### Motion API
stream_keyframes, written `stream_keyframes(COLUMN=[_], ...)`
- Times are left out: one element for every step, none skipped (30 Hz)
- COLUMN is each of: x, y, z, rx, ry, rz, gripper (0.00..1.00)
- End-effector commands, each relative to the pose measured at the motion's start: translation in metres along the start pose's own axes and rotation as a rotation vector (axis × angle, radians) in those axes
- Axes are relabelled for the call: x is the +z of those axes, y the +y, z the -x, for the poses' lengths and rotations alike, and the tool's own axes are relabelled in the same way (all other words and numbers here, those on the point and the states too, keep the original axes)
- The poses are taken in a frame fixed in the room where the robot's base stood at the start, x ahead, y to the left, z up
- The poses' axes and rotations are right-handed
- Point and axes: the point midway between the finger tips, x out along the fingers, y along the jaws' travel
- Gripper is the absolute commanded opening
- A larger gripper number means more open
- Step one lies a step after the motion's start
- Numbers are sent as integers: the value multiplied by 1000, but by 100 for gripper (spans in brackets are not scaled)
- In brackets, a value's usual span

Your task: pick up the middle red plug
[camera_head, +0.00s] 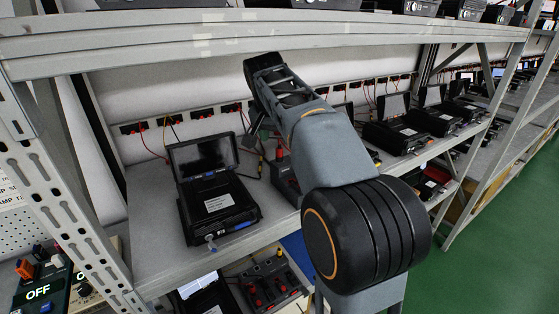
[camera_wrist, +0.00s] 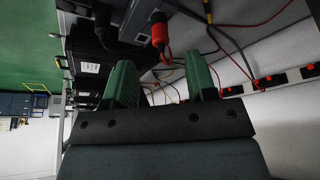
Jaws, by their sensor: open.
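A red plug (camera_wrist: 160,36) with a red cable stands out from a grey-black device in the wrist view. It lies beyond my gripper (camera_wrist: 163,78), roughly in line with the gap between the two green fingers, and is not touching them. My gripper is open and empty. In the head view a red plug (camera_head: 279,154) shows on the small grey device (camera_head: 287,182), partly behind my arm. My gripper (camera_head: 257,132) hangs just above and left of it. Other red plugs are hidden or too small to tell, so I cannot tell which is the middle one.
A black open-lid tester (camera_head: 218,200) stands left on the grey shelf (camera_head: 160,235). Red sockets (camera_head: 197,114) with loose cables line the back wall. An upper shelf beam (camera_head: 300,28) crosses above my arm. More testers (camera_head: 435,120) stand to the right. Green floor (camera_head: 500,210) is clear.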

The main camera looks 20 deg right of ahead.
Motion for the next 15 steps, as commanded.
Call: stream_keyframes(x=[-2, -2, -3, -3, -3, -3, -4, -3, -3, -3, -3, -3, -3, -3, -3], y=[0, 0, -1, -1, 0, 0, 0, 0, 0, 0, 0, 0, 0, 0, 0], z=[-5, -7, -11, -14, -16, -20, -23, -26, -30, -34, -38, -44, -48, -52, -57], rx=[4, 5, 6, 6, 6, 6, 6, 6, 7, 6, 7, 7, 7, 7, 6], ry=[-1, -1, 0, 0, 0, 0, 1, 0, -1, 0, -1, -1, -2, -2, -1], rz=[-8, -10, -13, -14, -14, -14, -14, -13, -13, -13, -13, -13, -13, -12, -12], gripper=[52, 52, 52, 52, 52, 52, 52, 52, 52, 52, 52, 52, 52, 52, 52])
